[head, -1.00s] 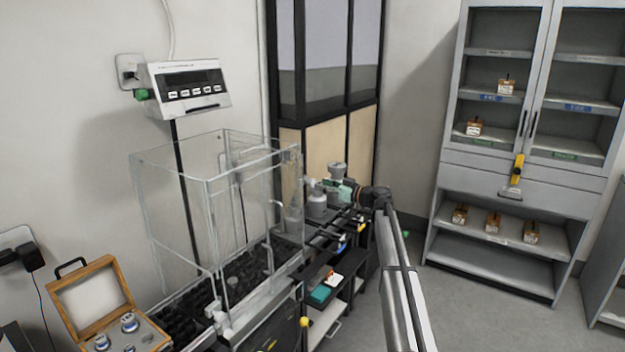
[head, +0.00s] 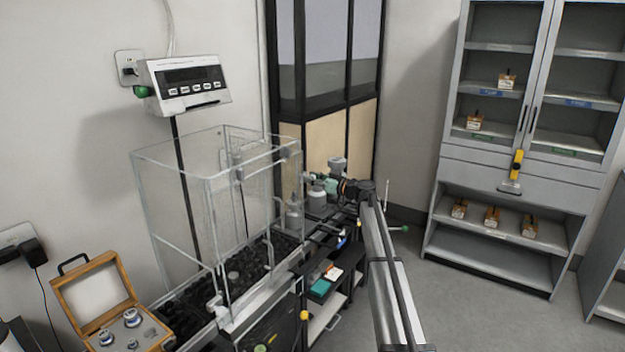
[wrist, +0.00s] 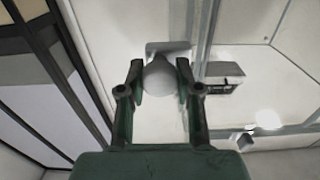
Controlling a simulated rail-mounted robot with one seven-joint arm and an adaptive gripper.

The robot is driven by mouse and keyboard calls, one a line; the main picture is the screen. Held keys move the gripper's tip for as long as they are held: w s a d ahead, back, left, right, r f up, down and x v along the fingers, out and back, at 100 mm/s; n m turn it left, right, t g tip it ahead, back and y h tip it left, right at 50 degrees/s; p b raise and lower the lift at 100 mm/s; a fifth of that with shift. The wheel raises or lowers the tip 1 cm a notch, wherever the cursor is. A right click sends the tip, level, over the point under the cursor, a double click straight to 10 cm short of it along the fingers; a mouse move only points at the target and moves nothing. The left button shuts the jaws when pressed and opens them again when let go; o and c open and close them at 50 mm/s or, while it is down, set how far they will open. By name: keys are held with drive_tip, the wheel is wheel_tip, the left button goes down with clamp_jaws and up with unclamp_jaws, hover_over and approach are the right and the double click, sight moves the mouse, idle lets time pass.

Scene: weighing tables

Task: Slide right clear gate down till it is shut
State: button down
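The clear glass box (head: 185,200) of the balance stands on the table at left centre in the head view. Its right gate is a clear pane on the side towards my arm; its edges are hard to make out, and I cannot tell its exact height. My gripper (head: 309,178) is just right of the box, small and partly hidden by my own arm. In the wrist view my gripper (wrist: 160,68) has its two dark fingers apart. A pale round knob (wrist: 160,82) shows between them, in front of clear panes. I cannot tell whether the fingers touch it.
An open wooden weight case (head: 105,300) sits left of the box.

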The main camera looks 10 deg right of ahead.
drive_tip(key=shift+f, duration=0.1)
wheel_tip(320, 180, down, 25)
drive_tip(key=b, duration=2.7)
drive_tip(key=shift+b, duration=0.35)
drive_tip(key=shift+s+f, duration=0.1)
drive_tip(key=shift+f, duration=0.05)
drive_tip(key=c, duration=1.1)
unclamp_jaws()
drive_tip(key=shift+o, duration=0.2)
drive_tip(key=shift+f, duration=0.15)
